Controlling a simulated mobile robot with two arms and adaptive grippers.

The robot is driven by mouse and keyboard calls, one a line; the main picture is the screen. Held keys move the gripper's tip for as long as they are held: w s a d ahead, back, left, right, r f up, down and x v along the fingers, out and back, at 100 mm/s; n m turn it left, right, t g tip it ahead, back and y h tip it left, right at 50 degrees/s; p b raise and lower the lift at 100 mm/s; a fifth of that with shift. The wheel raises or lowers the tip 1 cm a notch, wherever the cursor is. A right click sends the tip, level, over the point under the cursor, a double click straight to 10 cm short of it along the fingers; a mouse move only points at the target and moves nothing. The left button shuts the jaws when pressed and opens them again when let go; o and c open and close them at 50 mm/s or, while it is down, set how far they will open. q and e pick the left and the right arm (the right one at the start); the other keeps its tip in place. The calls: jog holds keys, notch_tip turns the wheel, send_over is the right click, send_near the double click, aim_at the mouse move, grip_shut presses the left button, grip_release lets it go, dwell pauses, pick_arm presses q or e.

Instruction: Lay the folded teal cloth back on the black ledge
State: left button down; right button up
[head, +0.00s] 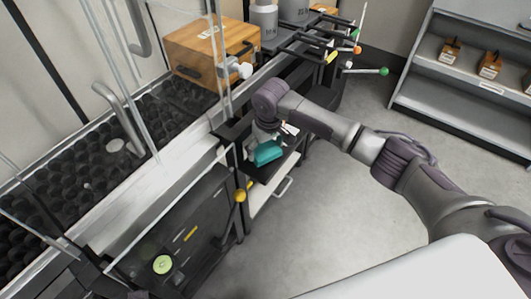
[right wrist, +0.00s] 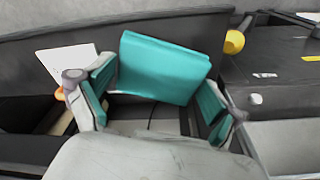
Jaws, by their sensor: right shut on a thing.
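The folded teal cloth (head: 268,152) hangs below my right gripper (head: 266,133), over the black ledge (head: 262,172) beside the glass-fronted bench. In the right wrist view the cloth (right wrist: 163,68) is a flat folded pad between the two fingers of the right gripper (right wrist: 157,98), which is shut on it. The cloth is tilted in the head view, and I cannot tell whether its lower edge touches the ledge. The arm hides part of the ledge. My left gripper is not in view.
A white drawer front (head: 272,190) with a handle is below the ledge. A yellow knob (head: 240,195) is close on the left. A wooden box (head: 212,50) stands on the bench behind glass. Rods with coloured ends (head: 383,71) stick out beyond the arm. The floor at right is clear.

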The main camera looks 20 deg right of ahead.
jog(key=shift+f, duration=0.8)
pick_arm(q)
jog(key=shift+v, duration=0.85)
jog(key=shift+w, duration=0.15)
pick_arm(e)
jog(key=o, duration=0.7)
jog(key=shift+f, duration=0.1)
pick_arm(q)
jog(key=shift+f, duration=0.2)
